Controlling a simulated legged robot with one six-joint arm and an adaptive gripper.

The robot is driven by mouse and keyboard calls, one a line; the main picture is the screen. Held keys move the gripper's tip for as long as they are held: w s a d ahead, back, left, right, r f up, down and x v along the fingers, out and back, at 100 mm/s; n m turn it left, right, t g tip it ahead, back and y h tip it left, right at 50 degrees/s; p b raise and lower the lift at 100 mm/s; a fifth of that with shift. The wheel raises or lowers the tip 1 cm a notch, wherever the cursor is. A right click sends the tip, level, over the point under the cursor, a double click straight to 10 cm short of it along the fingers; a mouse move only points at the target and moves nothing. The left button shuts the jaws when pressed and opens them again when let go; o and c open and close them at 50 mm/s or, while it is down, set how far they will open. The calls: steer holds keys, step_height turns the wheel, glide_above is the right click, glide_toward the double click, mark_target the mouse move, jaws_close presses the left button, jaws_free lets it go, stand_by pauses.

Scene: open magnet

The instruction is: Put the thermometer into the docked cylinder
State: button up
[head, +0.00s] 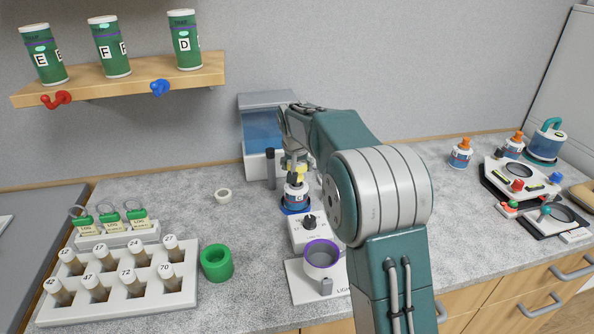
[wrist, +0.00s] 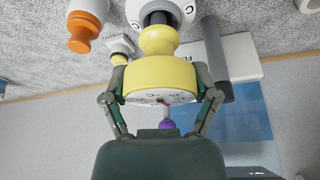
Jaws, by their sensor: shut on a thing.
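My gripper (head: 295,160) is shut on a yellow round-bodied piece with a white marked face, which I take for the thermometer (wrist: 160,75); it also shows small and partly hidden in the head view (head: 294,177). A purple tip shows beyond its face in the wrist view. Its narrower yellow neck points at the black top of a white cylinder marked C (wrist: 176,8). In the head view that cylinder (head: 296,195) stands upright in a blue ring dock (head: 288,209), directly below my gripper. I cannot tell how far the neck or stem is inside the cylinder.
A dark upright rod (head: 270,168) and a blue-fronted box (head: 262,130) stand close behind. A white knobbed unit (head: 305,236) with a purple-rimmed cup (head: 321,253) is in front. A vial rack (head: 120,302) and green ring (head: 216,263) lie left. Orange-capped bottles (head: 461,153) stand right.

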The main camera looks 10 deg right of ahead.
steer(key=shift+f, duration=0.65)
steer(key=shift+a, duration=0.3)
steer(key=o, duration=1.1)
steer(key=shift+a, duration=0.15)
steer(key=shift+d, duration=0.3)
steer(key=v, duration=1.1)
steer(key=s+r, duration=0.4)
steer(key=s, duration=0.6)
steer(key=s+f+n, duration=0.1)
steer(key=s+f, duration=0.1)
steer(key=s, duration=0.7)
steer(key=s+f+n+t, duration=0.1)
steer(key=s+f, duration=0.1)
steer(key=s, duration=0.7)
steer(key=s+f+n+y, duration=0.1)
steer(key=s+f, duration=0.2)
steer(key=s, duration=0.6)
steer(key=shift+s+d, duration=0.2)
steer(key=shift+d, duration=0.2)
